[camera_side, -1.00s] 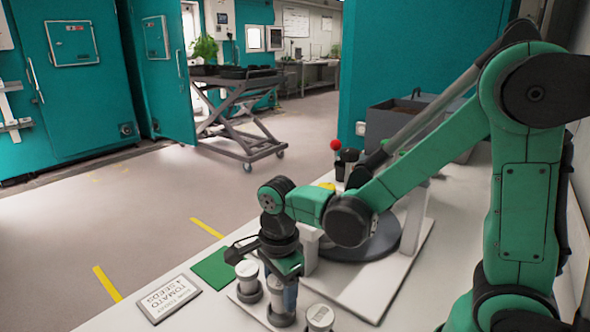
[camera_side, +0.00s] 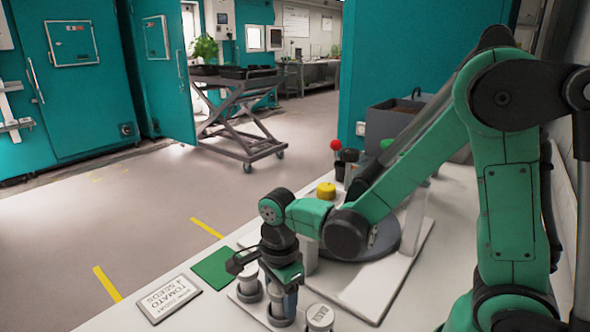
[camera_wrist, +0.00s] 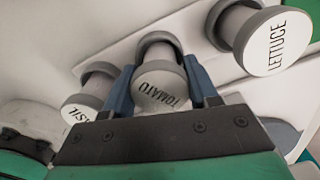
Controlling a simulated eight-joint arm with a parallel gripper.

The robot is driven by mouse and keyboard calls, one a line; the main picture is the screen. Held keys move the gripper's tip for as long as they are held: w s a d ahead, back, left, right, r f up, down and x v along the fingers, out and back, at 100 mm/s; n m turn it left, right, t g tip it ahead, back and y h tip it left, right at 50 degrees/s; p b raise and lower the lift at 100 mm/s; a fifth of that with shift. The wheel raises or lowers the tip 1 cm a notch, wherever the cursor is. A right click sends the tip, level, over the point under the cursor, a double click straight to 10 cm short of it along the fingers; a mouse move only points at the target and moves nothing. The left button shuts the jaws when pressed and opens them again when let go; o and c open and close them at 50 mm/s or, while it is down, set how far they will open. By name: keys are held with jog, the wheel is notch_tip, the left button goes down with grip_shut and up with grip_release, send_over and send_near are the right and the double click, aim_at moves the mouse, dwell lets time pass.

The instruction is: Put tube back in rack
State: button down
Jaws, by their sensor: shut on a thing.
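My gripper (camera_side: 282,281) is shut on the tomato tube (camera_wrist: 162,88), a white tube with a grey cap marked TOMATO. In the wrist view one blue finger (camera_wrist: 121,95) is on each side of it. The tube is upright in the side view (camera_side: 274,302), at the middle grey ring (camera_side: 281,317) of the white rack (camera_side: 247,312). Its lower end appears to be in this ring, but I cannot tell how deep.
A tomato seeds sign (camera_side: 169,297) and a green mat (camera_side: 213,268) lie left of the rack. A yellow button (camera_side: 326,190) and a round dark base (camera_side: 365,243) are behind.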

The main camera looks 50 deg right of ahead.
jog(key=shift+f, duration=0.1)
jog(key=shift+c, duration=0.8)
grip_release()
jog(key=shift+r, duration=4.3)
jog(key=shift+f, duration=0.1)
jog(key=shift+f, duration=4.1)
